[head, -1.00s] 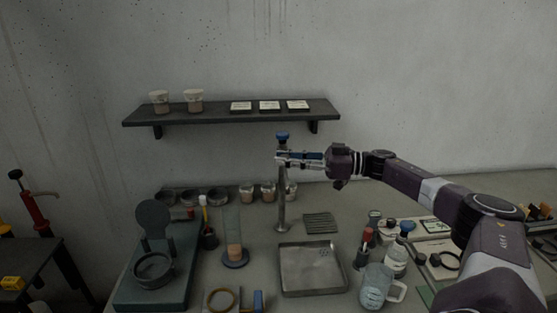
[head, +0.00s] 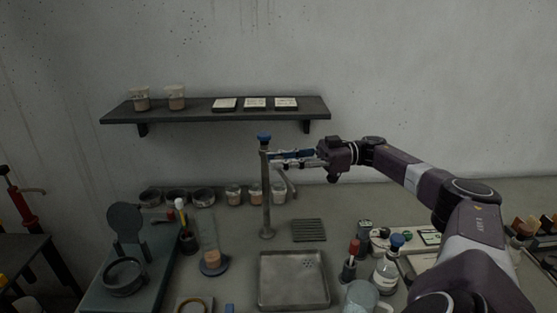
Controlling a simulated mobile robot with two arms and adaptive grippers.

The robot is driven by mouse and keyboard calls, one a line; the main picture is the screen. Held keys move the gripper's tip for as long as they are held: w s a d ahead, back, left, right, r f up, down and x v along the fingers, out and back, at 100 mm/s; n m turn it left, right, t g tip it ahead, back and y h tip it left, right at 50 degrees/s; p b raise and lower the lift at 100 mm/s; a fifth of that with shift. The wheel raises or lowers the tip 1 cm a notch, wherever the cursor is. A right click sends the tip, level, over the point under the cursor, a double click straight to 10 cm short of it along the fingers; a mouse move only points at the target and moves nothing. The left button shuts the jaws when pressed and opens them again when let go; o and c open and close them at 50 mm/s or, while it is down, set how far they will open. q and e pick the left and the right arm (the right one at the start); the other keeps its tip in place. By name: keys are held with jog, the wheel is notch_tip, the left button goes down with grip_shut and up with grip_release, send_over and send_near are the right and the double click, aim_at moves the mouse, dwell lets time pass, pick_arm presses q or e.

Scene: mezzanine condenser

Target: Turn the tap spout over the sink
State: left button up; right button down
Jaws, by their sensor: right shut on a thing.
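The tap (head: 267,205) is a thin upright grey post with a blue knob on top, standing behind the sink. Its spout (head: 289,182) leaves the post near the top, passes by my gripper and bends down to the right of the post. The sink (head: 293,306) is a shallow square grey basin with small drain holes, in front of the tap. My right gripper (head: 278,156) reaches in from the right and is shut on the spout close to the post, its fingers hiding part of it. My left gripper is out of view.
A ribbed grey mat (head: 309,230) lies behind the sink. A bottle with a blue cap (head: 387,272) and a red-topped item (head: 351,262) stand right of it. A glass cylinder (head: 210,245) stands left. A dark shelf (head: 215,114) hangs above on the wall.

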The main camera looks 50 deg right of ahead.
jog(key=c, duration=1.8)
grip_release()
jog(key=shift+d+r, duration=0.1)
jog(key=shift+d, duration=0.05)
jog(key=shift+o, duration=0.2)
jog(key=v, duration=0.7)
jog(key=shift+s, duration=0.2)
jog(key=shift+d, duration=0.15)
